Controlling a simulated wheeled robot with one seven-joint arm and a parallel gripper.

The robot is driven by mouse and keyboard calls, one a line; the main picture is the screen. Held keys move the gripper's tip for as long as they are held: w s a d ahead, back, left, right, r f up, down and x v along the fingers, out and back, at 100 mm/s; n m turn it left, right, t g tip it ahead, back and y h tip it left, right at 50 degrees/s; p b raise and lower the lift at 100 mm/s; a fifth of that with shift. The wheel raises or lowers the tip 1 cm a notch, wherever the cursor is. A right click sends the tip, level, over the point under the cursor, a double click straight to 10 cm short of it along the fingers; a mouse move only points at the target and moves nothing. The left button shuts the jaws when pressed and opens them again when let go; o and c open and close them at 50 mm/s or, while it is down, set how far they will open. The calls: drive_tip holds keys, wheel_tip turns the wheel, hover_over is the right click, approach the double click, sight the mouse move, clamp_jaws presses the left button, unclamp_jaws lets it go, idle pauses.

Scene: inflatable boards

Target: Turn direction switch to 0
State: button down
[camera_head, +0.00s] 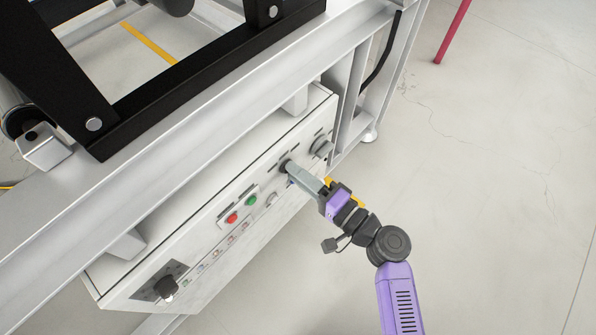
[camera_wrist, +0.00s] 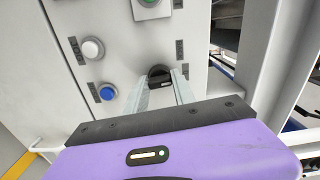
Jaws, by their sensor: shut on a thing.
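The direction switch is a black rotary knob (camera_wrist: 158,76) on the grey control panel. In the wrist view it sits between the two metal fingertips of my gripper (camera_wrist: 159,84), which is shut on it. In the head view my gripper (camera_head: 292,170) reaches the upper right part of the panel front, and its fingers cover most of the dark knob (camera_head: 285,165). The knob's exact pointer position and its label text are too small to read.
The control panel (camera_head: 200,240) hangs under a metal frame (camera_head: 200,105). Near the knob are a green button (camera_head: 251,201), a red button (camera_head: 232,217), a white button (camera_wrist: 92,48) and a blue button (camera_wrist: 107,92). Another dark knob (camera_head: 166,288) is at lower left. Open floor lies right.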

drive_tip(key=shift+d+m, duration=0.1)
drive_tip(key=shift+m, duration=0.5)
drive_tip(key=c, duration=1)
unclamp_jaws()
drive_tip(key=shift+c, duration=0.2)
drive_tip(key=p+v, duration=0.1)
drive_tip(key=v, duration=0.6)
drive_tip(key=shift+s+d+p, duration=0.25)
drive_tip(key=shift+d+p, duration=0.05)
drive_tip(key=shift+p, duration=0.1)
